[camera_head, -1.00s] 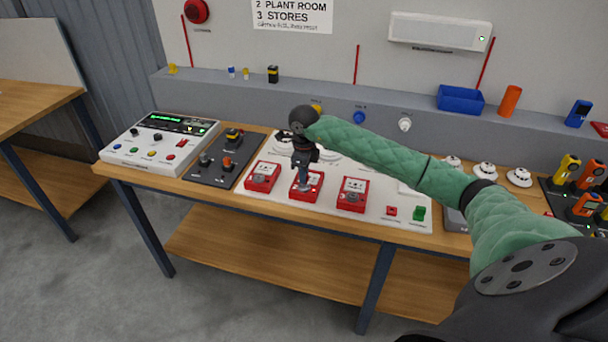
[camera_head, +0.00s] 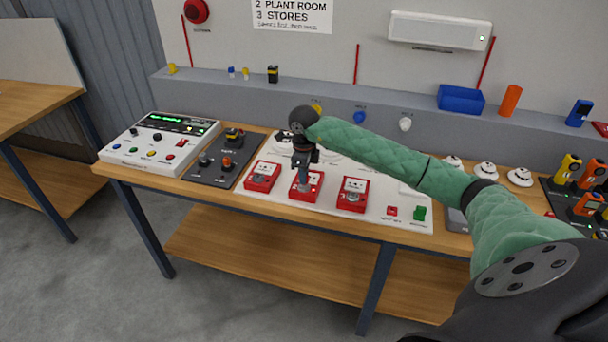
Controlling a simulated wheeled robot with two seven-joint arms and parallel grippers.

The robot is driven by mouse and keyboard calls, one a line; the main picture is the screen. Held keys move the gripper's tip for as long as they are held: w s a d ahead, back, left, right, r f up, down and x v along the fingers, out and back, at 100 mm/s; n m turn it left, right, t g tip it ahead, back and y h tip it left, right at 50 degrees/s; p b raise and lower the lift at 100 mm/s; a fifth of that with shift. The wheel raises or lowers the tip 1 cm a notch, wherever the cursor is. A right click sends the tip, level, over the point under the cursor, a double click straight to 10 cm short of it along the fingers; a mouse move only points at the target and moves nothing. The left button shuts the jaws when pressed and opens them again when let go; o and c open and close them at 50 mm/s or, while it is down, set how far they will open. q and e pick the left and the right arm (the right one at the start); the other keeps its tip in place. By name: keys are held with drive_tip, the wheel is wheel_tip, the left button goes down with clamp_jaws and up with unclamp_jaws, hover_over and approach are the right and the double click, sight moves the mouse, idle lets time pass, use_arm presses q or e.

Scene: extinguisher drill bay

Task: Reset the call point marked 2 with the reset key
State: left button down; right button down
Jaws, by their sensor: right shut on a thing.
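Three red call points stand in a row on a white board on the bench: a left one (camera_head: 262,177), a middle one (camera_head: 312,193) and a right one (camera_head: 353,195). Their number marks are too small to read. My right gripper (camera_head: 304,182) points down over the middle call point, at its left part. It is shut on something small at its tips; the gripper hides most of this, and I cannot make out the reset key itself. Whether it touches the call point is unclear. My left gripper is not in view.
A white control panel (camera_head: 150,150) and a dark switch plate (camera_head: 215,172) are on the left of the bench. White detectors (camera_head: 485,170) and orange devices (camera_head: 585,205) are farther right.

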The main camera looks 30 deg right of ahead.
drive_tip(key=shift+f+b, duration=0.45)
drive_tip(key=shift+f, duration=0.1)
idle(0.5)
drive_tip(key=shift+m, duration=1.2)
